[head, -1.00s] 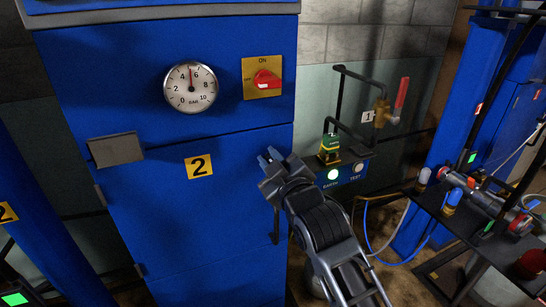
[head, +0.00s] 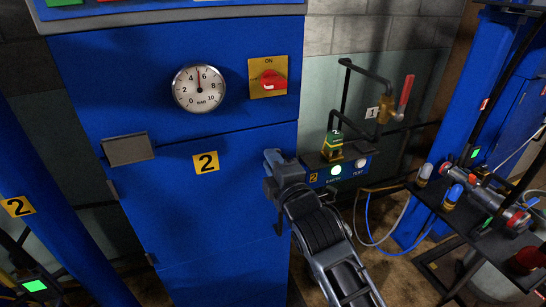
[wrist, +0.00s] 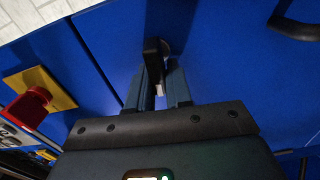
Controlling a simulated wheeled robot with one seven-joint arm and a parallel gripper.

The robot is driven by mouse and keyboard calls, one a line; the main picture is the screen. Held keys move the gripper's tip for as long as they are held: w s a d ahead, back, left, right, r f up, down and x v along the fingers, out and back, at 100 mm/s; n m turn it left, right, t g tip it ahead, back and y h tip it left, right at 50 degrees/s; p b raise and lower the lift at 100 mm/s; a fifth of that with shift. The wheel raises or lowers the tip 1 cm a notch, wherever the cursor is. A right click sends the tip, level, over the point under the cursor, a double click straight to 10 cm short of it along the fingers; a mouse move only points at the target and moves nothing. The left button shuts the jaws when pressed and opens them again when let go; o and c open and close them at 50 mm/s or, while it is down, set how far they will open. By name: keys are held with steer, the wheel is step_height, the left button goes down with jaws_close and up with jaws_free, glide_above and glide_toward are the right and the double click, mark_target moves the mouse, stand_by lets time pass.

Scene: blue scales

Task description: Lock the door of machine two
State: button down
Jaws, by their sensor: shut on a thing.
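Machine two is the tall blue cabinet; its door (head: 225,215) is the lower front panel with a yellow "2" label (head: 206,162). The door looks shut, with a thin seam along its top. My gripper (head: 272,158) is at the door's upper right edge. In the wrist view my gripper (wrist: 158,88) is shut on a small black latch (wrist: 153,56) with a round base on the blue front. The fingers hide part of the latch, and the head view does not show it clearly. A dark door handle (wrist: 294,22) sits apart from the fingers.
Above the door are a pressure gauge (head: 199,88) and a red rotary switch (head: 268,80) on a yellow plate. Right of the cabinet are a green-topped valve (head: 333,146), a red-levered pipe valve (head: 405,90) and a cluttered black trolley (head: 450,215).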

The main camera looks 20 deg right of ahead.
steer(key=shift+f+n, duration=0.15)
steer(key=shift+n, duration=0.45)
steer(key=c, duration=1.1)
jaws_free()
steer(key=shift+s, duration=3.9)
